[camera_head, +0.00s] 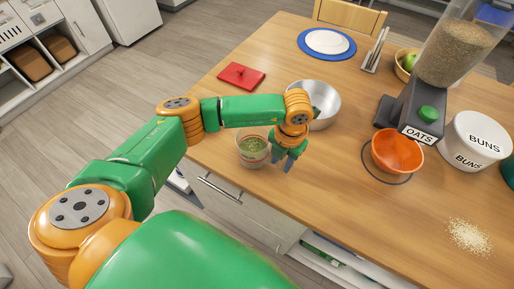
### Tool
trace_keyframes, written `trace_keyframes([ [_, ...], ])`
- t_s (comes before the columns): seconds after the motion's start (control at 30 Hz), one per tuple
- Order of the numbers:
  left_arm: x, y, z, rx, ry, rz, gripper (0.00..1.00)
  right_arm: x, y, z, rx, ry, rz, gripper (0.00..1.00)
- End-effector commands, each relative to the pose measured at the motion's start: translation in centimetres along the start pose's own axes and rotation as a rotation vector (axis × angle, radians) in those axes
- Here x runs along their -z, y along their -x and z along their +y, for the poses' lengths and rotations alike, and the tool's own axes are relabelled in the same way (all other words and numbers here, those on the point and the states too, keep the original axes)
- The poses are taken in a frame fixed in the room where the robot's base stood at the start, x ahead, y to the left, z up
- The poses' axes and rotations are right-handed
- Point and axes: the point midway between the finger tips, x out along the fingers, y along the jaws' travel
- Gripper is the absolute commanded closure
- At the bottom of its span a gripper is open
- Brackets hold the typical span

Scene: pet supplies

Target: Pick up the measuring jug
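The measuring jug (252,149), a clear vessel with red markings and green contents, stands upright at the front edge of the wooden table. My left gripper (281,163) points down just to the right of the jug. Its two grey fingers look apart, with nothing seen between them. The jug looks free of the fingers, though I cannot tell the exact gap. The jug's handle cannot be made out. My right gripper is not in view.
A metal bowl (325,97) stands behind my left wrist. An orange bowl (399,153) sits below the oats dispenser (406,107), beside a white buns tin (465,143). A red board (241,76) lies at left, spilled grain (468,237) at right. The front middle is clear.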

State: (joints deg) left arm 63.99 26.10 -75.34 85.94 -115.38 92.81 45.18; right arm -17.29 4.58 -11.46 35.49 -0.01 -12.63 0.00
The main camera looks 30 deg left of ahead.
Motion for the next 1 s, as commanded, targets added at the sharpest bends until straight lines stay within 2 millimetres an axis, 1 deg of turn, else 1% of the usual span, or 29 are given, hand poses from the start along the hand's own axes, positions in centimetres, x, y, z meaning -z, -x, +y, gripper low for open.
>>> trace_keyframes([
  [0.03, 0.0, 0.0, 0.0, 0.0, 0.0, 0.0, 0.74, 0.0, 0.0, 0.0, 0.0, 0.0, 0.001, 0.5],
  [0.07, 0.0, 0.0, 0.0, 0.0, 0.0, 0.0, 0.82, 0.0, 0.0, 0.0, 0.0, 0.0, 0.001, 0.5],
  [0.1, 0.0, 0.0, 0.0, 0.0, 0.0, 0.0, 0.93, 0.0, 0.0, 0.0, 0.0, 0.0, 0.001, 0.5],
  [0.13, 0.0, 0.0, 0.0, 0.0, 0.0, 0.0, 1.0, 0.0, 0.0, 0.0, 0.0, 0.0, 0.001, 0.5],
  [0.5, 0.0, 0.1, 0.0, 0.0, 0.0, -0.001, 1.0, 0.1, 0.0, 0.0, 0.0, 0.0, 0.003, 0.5],
  [0.63, -0.1, 0.8, 0.0, 0.001, 0.001, -0.003, 1.0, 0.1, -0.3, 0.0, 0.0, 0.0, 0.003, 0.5],
  [0.67, -0.1, 1.2, 0.1, 0.001, 0.002, -0.003, 1.0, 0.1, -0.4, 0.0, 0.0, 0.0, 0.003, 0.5],
  [0.77, -0.1, 3.1, 0.2, -0.001, -0.001, -0.006, 1.0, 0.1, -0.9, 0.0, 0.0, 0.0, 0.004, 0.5],
  [0.87, 2.0, 5.5, -0.5, 0.001, -0.006, -0.01, 1.0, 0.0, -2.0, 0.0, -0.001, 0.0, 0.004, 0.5],
  [0.97, 4.4, 8.4, -1.1, 0.0, -0.007, -0.011, 1.0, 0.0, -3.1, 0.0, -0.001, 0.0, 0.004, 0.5],
  [1.0, 5.5, 9.1, -1.4, 0.0, -0.009, -0.011, 1.0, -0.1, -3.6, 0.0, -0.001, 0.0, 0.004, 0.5],
])
